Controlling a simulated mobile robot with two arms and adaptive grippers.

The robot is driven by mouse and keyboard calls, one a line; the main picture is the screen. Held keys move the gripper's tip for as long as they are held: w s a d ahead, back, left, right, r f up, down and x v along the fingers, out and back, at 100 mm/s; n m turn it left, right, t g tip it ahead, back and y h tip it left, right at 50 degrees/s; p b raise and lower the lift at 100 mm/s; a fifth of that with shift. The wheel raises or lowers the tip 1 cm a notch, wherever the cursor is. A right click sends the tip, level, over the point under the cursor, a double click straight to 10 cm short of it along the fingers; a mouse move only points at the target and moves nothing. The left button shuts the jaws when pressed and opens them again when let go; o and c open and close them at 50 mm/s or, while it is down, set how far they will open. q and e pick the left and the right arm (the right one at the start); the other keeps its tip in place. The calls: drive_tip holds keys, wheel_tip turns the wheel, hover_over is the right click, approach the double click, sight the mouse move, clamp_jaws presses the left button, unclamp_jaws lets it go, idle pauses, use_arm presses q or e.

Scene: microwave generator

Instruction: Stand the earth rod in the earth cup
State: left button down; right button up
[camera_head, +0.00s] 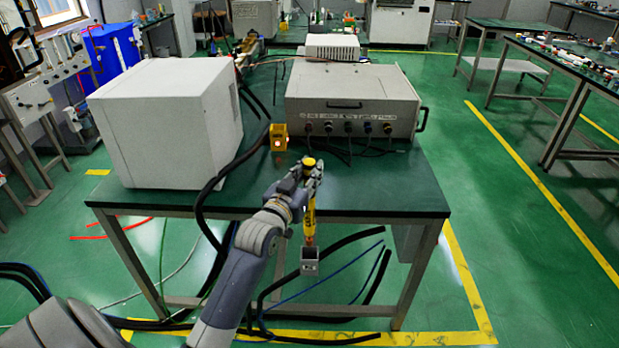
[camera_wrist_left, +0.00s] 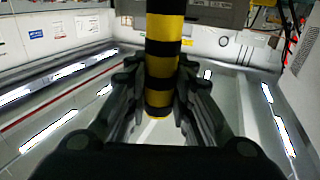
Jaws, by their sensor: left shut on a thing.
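The earth rod (camera_head: 310,215) is yellow with dark bands and has a copper-coloured lower end. It hangs roughly upright in front of the table's near edge. My left gripper (camera_head: 312,178) is shut on its upper part. In the left wrist view the banded rod (camera_wrist_left: 164,45) runs between the closed fingers of the left gripper (camera_wrist_left: 161,80). The earth cup (camera_head: 310,267), a small grey square box, appears directly below the rod. The rod's lower end meets the cup's top edge in the picture; I cannot tell whether it is inside or above it. My right gripper is not in view.
The green-topped table (camera_head: 400,190) carries a large white box (camera_head: 165,125), a grey panel unit (camera_head: 350,100) with cables and a small yellow block (camera_head: 278,137). Black hoses lie on the floor around the cup.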

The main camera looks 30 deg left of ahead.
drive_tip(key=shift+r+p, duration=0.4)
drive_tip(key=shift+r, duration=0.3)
